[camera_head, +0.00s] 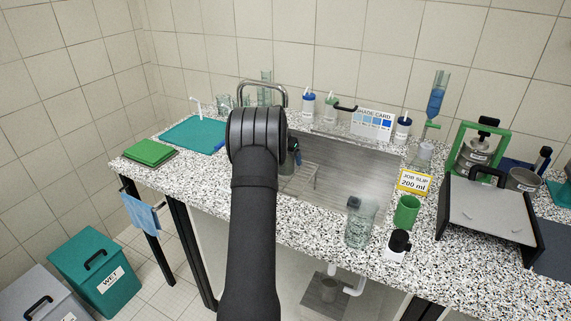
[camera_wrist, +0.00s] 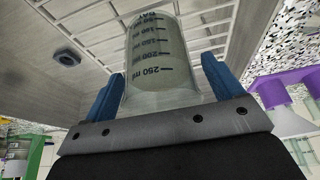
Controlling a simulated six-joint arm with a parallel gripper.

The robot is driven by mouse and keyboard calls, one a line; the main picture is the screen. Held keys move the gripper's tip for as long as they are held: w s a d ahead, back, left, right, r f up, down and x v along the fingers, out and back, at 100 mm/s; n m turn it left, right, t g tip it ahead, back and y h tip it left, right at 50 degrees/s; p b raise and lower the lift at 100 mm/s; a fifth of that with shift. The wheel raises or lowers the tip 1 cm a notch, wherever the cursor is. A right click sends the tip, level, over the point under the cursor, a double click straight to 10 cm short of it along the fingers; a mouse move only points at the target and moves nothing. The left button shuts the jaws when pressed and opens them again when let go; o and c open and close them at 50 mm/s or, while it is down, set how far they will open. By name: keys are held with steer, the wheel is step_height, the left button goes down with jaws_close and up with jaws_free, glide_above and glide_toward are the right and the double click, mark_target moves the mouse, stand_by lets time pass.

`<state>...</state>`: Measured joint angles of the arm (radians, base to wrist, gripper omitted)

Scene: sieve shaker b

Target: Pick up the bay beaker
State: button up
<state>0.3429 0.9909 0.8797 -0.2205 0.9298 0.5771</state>
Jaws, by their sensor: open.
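In the wrist view a clear glass beaker (camera_wrist: 158,62) with dark graduations up to 250 ml lies between the two blue fingers of my gripper (camera_wrist: 163,80). My gripper is open, with one finger on each side of the beaker. I cannot tell whether either finger touches the glass. The beaker is over a grey slotted surface in the sink (camera_head: 345,172). In the head view my own arm hides this beaker and most of my gripper.
A job slip card (camera_head: 414,182) reads 200 ml. A curved metal tap (camera_head: 263,86) rises behind my arm.

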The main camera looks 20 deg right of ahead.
steer(key=c, duration=1.3)
steer(key=shift+c, duration=0.5)
steer(key=shift+r, duration=0.2)
